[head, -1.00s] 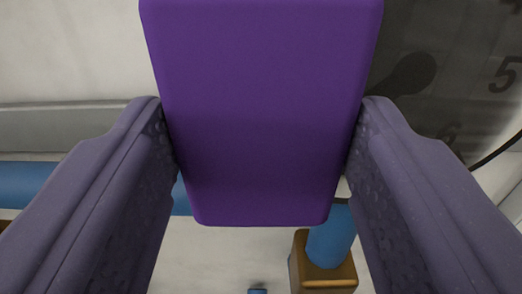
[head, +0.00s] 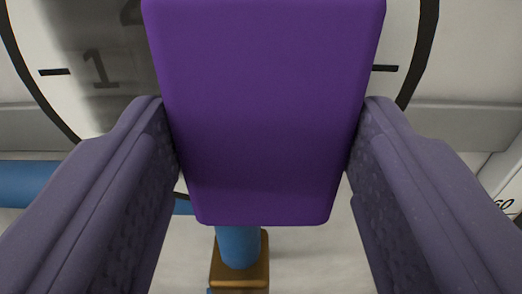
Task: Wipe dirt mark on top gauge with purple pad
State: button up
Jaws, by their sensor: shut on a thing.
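My gripper (head: 262,150) is shut on the purple pad (head: 262,110), with one finger on each side of it. The pad fills the upper middle of the view and hides the middle of the gauge. The gauge (head: 60,30) is a white dial with a black rim behind the pad. A number 1 and tick marks show on its left, and one tick shows on its right. A dark shadow lies across its left part. I cannot make out a dirt mark, and I cannot tell whether the pad touches the dial.
A blue pipe (head: 28,184) runs along the left. A short blue pipe (head: 238,246) stands in a brass-coloured fitting (head: 239,274) below the pad. A white panel with black figures (head: 504,192) is at the right edge. A pale wall lies behind.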

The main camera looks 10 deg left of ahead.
aim_at(47, 23)
jog(key=shift+d+r, duration=0.95)
jog(key=shift+d, duration=0.8)
jog(key=shift+s+a+f, duration=0.1)
jog(key=shift+s+a, duration=0.15)
jog(key=shift+a, duration=1.5)
jog(key=shift+s+a, duration=0.2)
jog(key=shift+a, duration=1.55)
jog(key=shift+s+a+f, duration=0.1)
jog(key=shift+s+a, duration=0.15)
jog(key=shift+a, duration=1.5)
jog(key=shift+r+p, duration=0.8)
jog(key=shift+r, duration=0.15)
jog(key=shift+w+d+p, duration=0.15)
jog(key=shift+w+d, duration=0.05)
jog(key=shift+d, duration=0.7)
jog(key=shift+w+d+p, duration=0.15)
jog(key=shift+d, duration=0.75)
jog(key=w+d+b, duration=0.1)
jog(key=d+b, duration=0.1)
jog(key=d, duration=0.4)
jog(key=shift+w+d, duration=0.25)
jog(key=shift+d, duration=0.15)
jog(key=shift+s, duration=0.1)
